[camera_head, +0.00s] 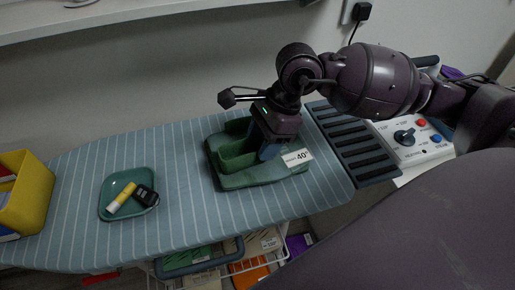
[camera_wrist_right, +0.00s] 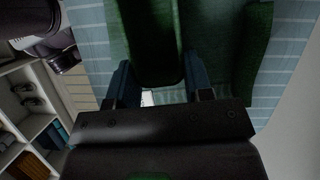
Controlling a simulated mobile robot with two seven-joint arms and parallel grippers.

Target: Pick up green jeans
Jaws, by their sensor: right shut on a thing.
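The folded green jeans (camera_head: 235,163) lie on the blue striped ironing board (camera_head: 182,150). A white tag (camera_head: 297,157) reading "40" shows at their right side. My right gripper (camera_head: 268,153) reaches down from above onto the right part of the jeans and is shut on them. In the right wrist view the green cloth (camera_wrist_right: 148,45) runs between the blue fingers of the gripper (camera_wrist_right: 163,88); the exact contact is partly hidden. My left gripper is not in view.
A green tray (camera_head: 108,208) with a yellow-white stick (camera_head: 121,197) and a black key fob (camera_head: 146,196) is on the board's left part. A yellow bin (camera_head: 37,195) stands at far left. A dark slatted rest (camera_head: 350,143) and control panel (camera_head: 412,140) are right. Baskets (camera_head: 200,262) hang below.

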